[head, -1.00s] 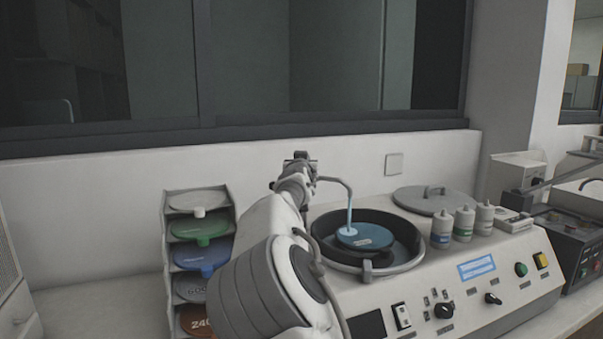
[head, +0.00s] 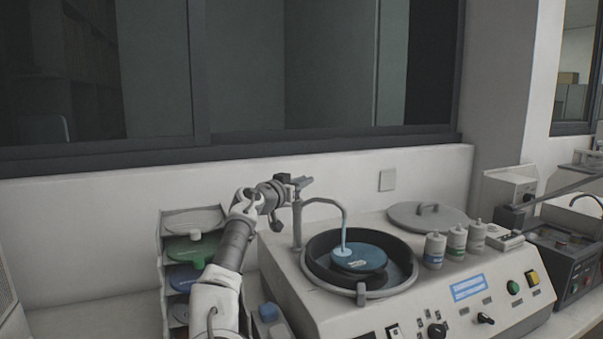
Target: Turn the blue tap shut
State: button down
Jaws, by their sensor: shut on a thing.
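My gripper (head: 301,182) is shut at the top of the upright pipe of the tap (head: 297,228), at the back left of the grey machine. The jaws cover the handle, so its blue colour and turn angle cannot be made out. The grey spout (head: 325,200) arches right from the pipe. A pale blue stream of water (head: 344,235) falls from its end onto a blue disc (head: 358,258) in the dark round bowl (head: 402,270).
The machine (head: 440,310) has knobs and buttons in front. Several white bottles (head: 457,242) and a round grey lid (head: 428,217) stand on its right. A rack of coloured discs (head: 193,248) stands left, partly behind my arm. A blue-topped object (head: 268,313) is beside the machine.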

jog(key=shift+s+d+r+m+g+h+p, duration=0.15)
jog(key=shift+m+g+h+p, duration=0.35)
jog(key=shift+p, duration=0.75)
jog(key=shift+w+d+r+m+g+h+p, duration=0.15)
jog(key=shift+m+g+h+p, duration=0.35)
jog(key=shift+p, duration=0.7)
jog(key=h+p, duration=0.1)
jog(key=p, duration=0.2)
jog(key=m+g+h+p, duration=0.1)
jog(key=p, duration=0.2)
jog(key=shift+s, duration=0.25)
jog(key=shift+s+d+f+m+g+h+p, duration=0.15)
jog(key=shift+f+m+g+h+p, duration=0.35)
jog(key=shift+p, duration=1)
jog(key=c, duration=0.9)
grip_release()
jog(key=shift+r, duration=0.2)
jog(key=b+v, duration=0.4)
jog(key=v, duration=1.3)
jog(key=shift+a+r, duration=0.2)
jog(key=shift+r, duration=0.1)
